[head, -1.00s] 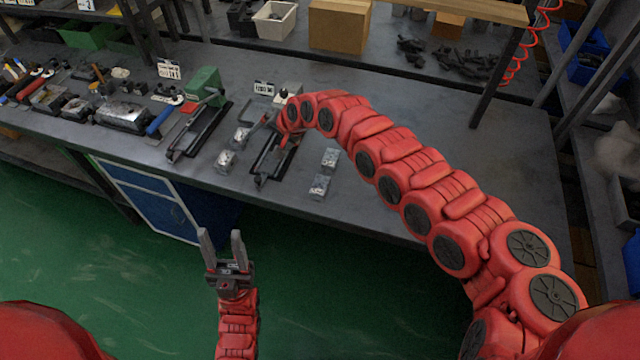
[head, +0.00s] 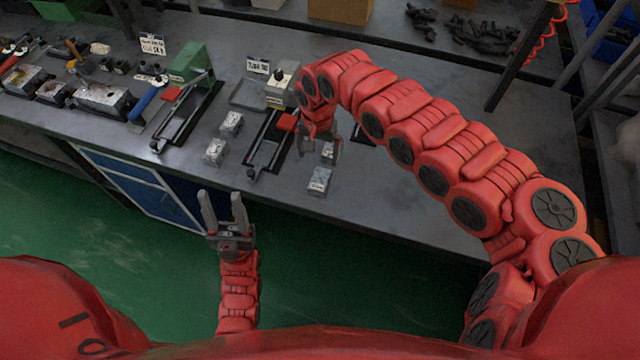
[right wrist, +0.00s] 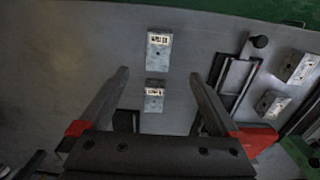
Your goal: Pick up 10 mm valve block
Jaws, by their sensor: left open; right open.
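Small grey valve blocks lie on the bench, two near my right gripper and two left of the central fixture. The nearer right block (head: 319,180) shows whole; the farther right block (head: 328,152) is partly hidden by my right gripper (head: 320,148). The right wrist view shows both, one block (right wrist: 158,48) just beyond the fingertips and one block (right wrist: 155,95) between the open, empty fingers. The left pair is an upper block (head: 231,123) and a lower block (head: 215,152). The size marks are too small to read. My left gripper (head: 222,196) is open and empty, before the bench.
A black clamp fixture (head: 268,145) stands between the block pairs. Another fixture with a green part (head: 187,70) is further left, beside tools and metal vises. The bench (head: 400,190) is clear right of the blocks.

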